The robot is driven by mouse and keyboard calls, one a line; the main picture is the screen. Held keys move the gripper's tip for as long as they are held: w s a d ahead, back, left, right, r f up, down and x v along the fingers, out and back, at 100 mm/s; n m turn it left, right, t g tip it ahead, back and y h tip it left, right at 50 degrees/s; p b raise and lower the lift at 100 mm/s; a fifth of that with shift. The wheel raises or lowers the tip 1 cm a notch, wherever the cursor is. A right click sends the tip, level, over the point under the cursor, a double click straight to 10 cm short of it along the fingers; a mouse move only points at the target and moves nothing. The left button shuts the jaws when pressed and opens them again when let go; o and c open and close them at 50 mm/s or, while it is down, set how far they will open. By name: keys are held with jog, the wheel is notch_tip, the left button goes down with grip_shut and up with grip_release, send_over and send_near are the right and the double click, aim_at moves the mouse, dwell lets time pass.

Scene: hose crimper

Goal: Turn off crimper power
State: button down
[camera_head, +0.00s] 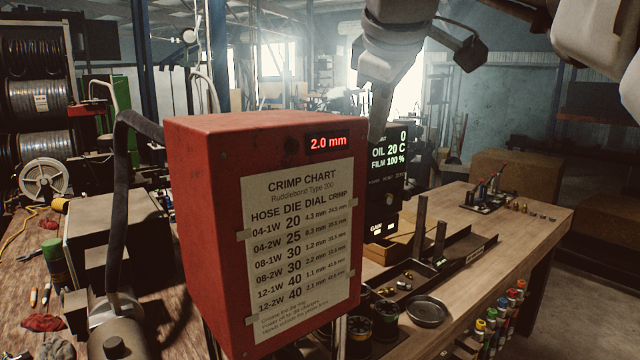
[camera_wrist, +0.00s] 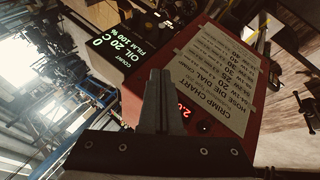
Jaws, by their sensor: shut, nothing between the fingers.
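The red crimper box (camera_head: 215,200) stands in the middle of the head view, with a lit red "2.0 mm" display (camera_head: 328,142) and a dark round spot (camera_head: 291,146) left of it. A dark panel (camera_head: 385,185) behind its right edge shows a count of 0, OIL 20 C and FILM 100 %, with lit marks lower down. My gripper (camera_head: 378,132) points down just behind the box's right edge, near the panel. In the wrist view the shut, empty fingers (camera_wrist: 158,78) lie across the view between panel (camera_wrist: 122,45) and box (camera_wrist: 205,45). I cannot make out a power switch or its setting.
A paper crimp chart (camera_head: 300,240) is taped to the box front. A dark hose (camera_head: 120,200) rises at the left. The wooden bench (camera_head: 500,260) at the right holds a metal dish (camera_head: 427,311), a tray of fittings and small tools.

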send_over(389, 200)
jog(key=s+a, duration=0.1)
jog(key=a, duration=0.3)
notch_tip(389, 200, down, 8)
jog(key=shift+s+d+f, duration=0.1)
jog(key=shift+d, duration=0.05)
jog(key=shift+d+f, duration=0.75)
jog(key=shift+f, duration=0.15)
jog(key=shift+w+d+f, duration=0.2)
jog(key=shift+d+f, duration=0.2)
jog(key=shift+f, duration=0.1)
jog(key=shift+s+d+f+t+y+b, duration=0.25)
jog(key=shift+f+t+y+b, duration=0.25)
jog(key=shift+b, duration=1.65)
jog(key=t+b, duration=0.1)
jog(key=b, duration=0.2)
jog(key=f+m+b, duration=0.1)
jog(key=b, duration=0.1)
jog(key=shift+s+d+f+t+y+b, duration=0.1)
jog(key=shift+s+f+t+y+b, duration=0.1)
jog(key=shift+s+t+y+b, duration=0.15)
jog(key=b, duration=0.1)
jog(key=t+b, duration=0.1)
jog(key=b, duration=0.1)
jog(key=shift+d+r+t+y+b, duration=0.1)
jog(key=shift+r+t+y+b, duration=0.05)
jog(key=shift+t+y+b, duration=0.15)
jog(key=shift+r, duration=0.1)
